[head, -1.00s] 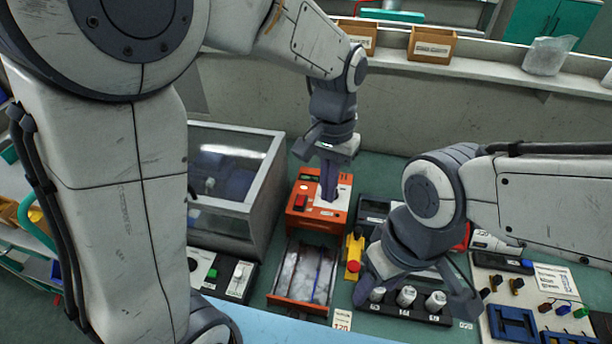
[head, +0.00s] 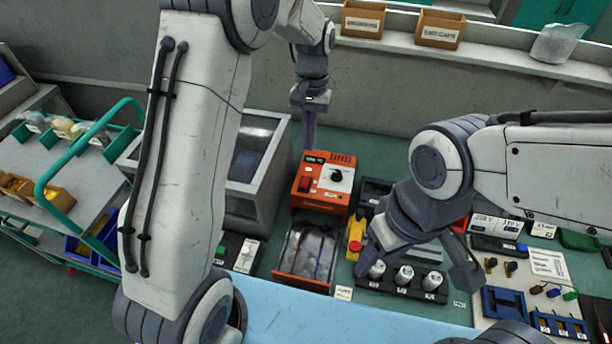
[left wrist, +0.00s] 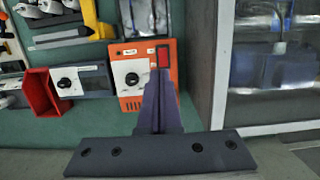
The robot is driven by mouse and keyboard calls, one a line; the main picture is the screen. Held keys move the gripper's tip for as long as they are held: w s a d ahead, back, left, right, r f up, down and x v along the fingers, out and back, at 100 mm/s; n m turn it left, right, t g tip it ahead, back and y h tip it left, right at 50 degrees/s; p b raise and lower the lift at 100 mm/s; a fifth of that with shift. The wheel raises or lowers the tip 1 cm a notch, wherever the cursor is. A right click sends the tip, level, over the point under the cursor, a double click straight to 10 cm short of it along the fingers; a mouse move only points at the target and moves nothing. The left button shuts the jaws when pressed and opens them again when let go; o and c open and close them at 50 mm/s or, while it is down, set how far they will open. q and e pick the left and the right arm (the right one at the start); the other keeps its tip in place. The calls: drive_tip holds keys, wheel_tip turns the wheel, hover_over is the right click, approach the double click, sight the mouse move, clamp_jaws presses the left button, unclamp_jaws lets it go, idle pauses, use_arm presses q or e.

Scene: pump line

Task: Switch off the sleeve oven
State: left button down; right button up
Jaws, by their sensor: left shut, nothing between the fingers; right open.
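The sleeve oven is most likely the orange box (head: 324,180) in the middle of the head view. Its top panel has a dark display with small green marks, a red rocker switch (head: 305,184) and a dark knob (head: 337,176) on a white plate. In the left wrist view the red switch (left wrist: 163,56) and the knob (left wrist: 131,79) also show; the switch position cannot be told. My left gripper (head: 308,146) is shut and empty, behind and above the box, apparently apart from it. Its fingers (left wrist: 160,82) cover part of the panel in the wrist view. My right gripper (head: 420,280) is open above a black rack.
An open drawer (head: 308,254) with pale contents lies in front of the orange box. A glazed cabinet (head: 254,165) stands to its left. A yellow tool with a red button (head: 356,236) and the black rack with metal cylinders (head: 403,287) lie to the right. A trolley (head: 60,165) stands far left.

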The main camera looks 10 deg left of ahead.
sight(305, 187)
use_arm(q)
drive_tip(key=f+p, duration=0.1)
drive_tip(key=f, duration=0.3)
drive_tip(key=s+f+p, duration=0.1)
drive_tip(key=f, duration=0.2)
drive_tip(key=s+f+p, duration=0.1)
drive_tip(key=f, duration=0.3)
drive_tip(key=shift+s+f, duration=0.15)
drive_tip(key=shift+f, duration=0.15)
use_arm(e)
wheel_tip(305, 187, up, 3)
drive_tip(key=shift+r, duration=0.15)
